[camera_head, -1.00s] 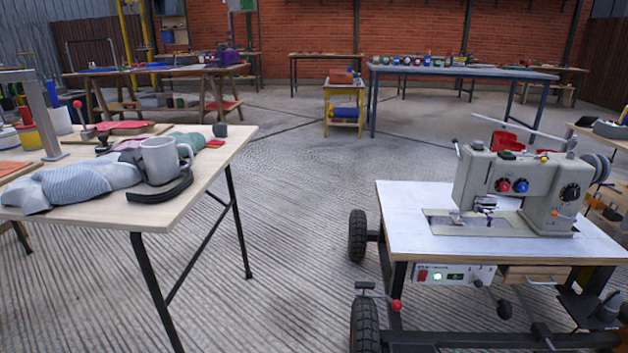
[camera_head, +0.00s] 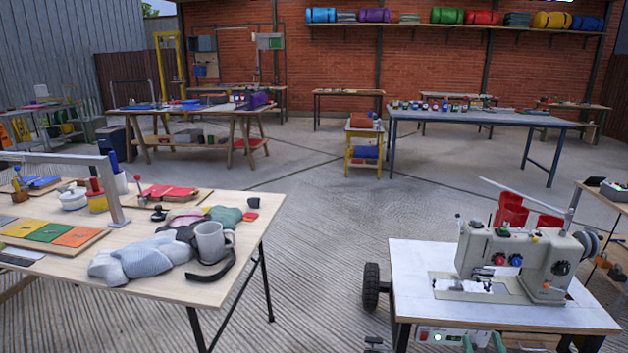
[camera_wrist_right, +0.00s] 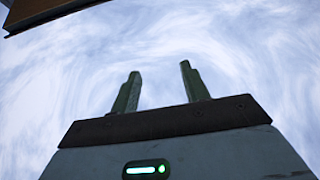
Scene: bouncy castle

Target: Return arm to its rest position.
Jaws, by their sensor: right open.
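My right gripper (camera_head: 483,341) shows at the bottom edge of the head view, with only its green fingertips in sight. They are in front of the sewing machine table (camera_head: 408,275). In the right wrist view, its two fingers (camera_wrist_right: 159,70) stand apart with nothing between them, pointing up against a cloudy sky. The rest of my right arm is hidden below the head view. My left gripper is not in view.
A sewing machine (camera_head: 520,258) stands on the wheeled table at right. A wooden table (camera_head: 180,287) at left holds a grey mug (camera_head: 210,241), cloth and colored pieces. Bare floor (camera_head: 320,235) lies between them. A dark-edged panel (camera_wrist_right: 45,10) shows at the wrist view's upper left.

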